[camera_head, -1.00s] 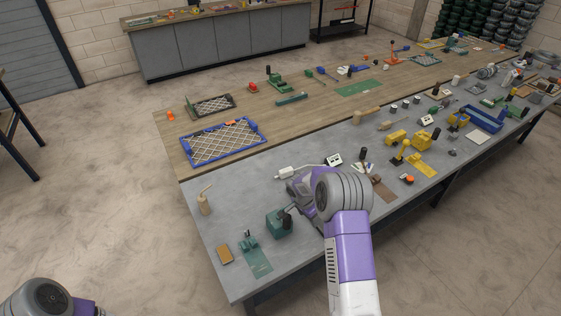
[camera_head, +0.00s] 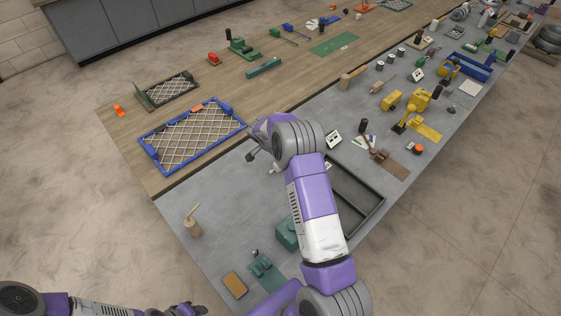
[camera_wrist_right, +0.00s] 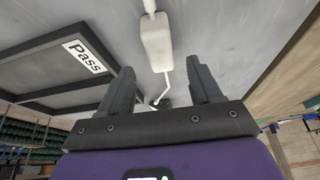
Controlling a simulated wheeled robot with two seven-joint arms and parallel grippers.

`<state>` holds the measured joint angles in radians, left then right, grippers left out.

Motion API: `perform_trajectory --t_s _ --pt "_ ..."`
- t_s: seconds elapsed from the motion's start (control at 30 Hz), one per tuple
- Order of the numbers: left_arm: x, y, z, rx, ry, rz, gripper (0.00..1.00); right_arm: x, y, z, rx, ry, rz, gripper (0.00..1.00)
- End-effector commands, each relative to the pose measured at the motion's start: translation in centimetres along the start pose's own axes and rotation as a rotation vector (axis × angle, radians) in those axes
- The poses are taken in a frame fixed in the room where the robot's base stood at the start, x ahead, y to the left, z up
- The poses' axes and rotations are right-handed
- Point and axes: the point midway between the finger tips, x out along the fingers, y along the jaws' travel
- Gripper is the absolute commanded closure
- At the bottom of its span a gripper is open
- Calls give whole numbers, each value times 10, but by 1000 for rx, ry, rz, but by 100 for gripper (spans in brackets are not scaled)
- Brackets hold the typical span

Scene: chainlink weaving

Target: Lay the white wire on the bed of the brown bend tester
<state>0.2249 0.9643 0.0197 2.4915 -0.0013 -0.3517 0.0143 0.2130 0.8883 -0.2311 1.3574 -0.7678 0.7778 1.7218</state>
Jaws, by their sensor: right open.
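The brown bend tester (camera_head: 388,162) stands on the grey bench, right of my right arm, its flat brown plate reaching to the right. A white piece with a thick block and a thin bent end (camera_wrist_right: 156,45) shows in the right wrist view; I cannot tell whether it is the white wire. Its thin end lies between the fingers in that view, with no grip visible. My right gripper (camera_head: 252,150) is open; it also shows in the wrist view (camera_wrist_right: 160,88). My left gripper (camera_head: 188,311) is at the bottom edge, mostly cut off.
A dark tray (camera_head: 371,213) lies beside my right arm; a dark tray with a "Pass" label (camera_wrist_right: 85,57) shows in the wrist view. A blue-framed mesh (camera_head: 190,135) is on the wooden table. Green tools (camera_head: 264,267) and yellow tools (camera_head: 415,103) stand on the bench.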

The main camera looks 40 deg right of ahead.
Motion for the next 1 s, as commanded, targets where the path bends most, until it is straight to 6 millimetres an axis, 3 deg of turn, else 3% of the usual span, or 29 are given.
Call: perform_trajectory --t_s 0.3,0.6,1.0 --pt "-7 3 0 0 1 0 57 44 0 4 1 -1 1 36" --pt "-7 3 0 0 1 0 57 48 0 4 -1 -1 -1 36" --pt "-7 3 0 0 1 0 57 48 0 4 -1 -1 -1 96"
